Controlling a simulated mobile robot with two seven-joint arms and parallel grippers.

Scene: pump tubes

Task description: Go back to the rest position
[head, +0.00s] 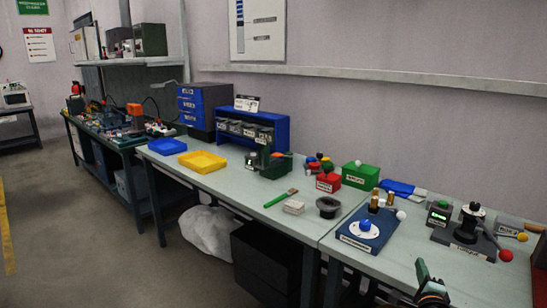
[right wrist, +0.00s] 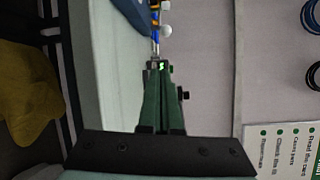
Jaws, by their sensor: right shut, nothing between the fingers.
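My right gripper (head: 428,272) shows at the bottom right of the head view, over the front edge of the right table. In the right wrist view its green fingers (right wrist: 158,68) are together and hold nothing. My left gripper is in neither view. The blue board (head: 371,230) with a white disc and blue knob lies on the right table, left of and beyond my right gripper. A black lever device (head: 467,232) on a grey plate stands at the far right.
The right table (head: 400,278) has bare room near its front. A black bowl (head: 327,207), red box (head: 328,182) and green box (head: 354,175) stand farther left. A yellow tray (head: 202,162) and blue tray (head: 167,146) lie on the left table. A wall rises behind.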

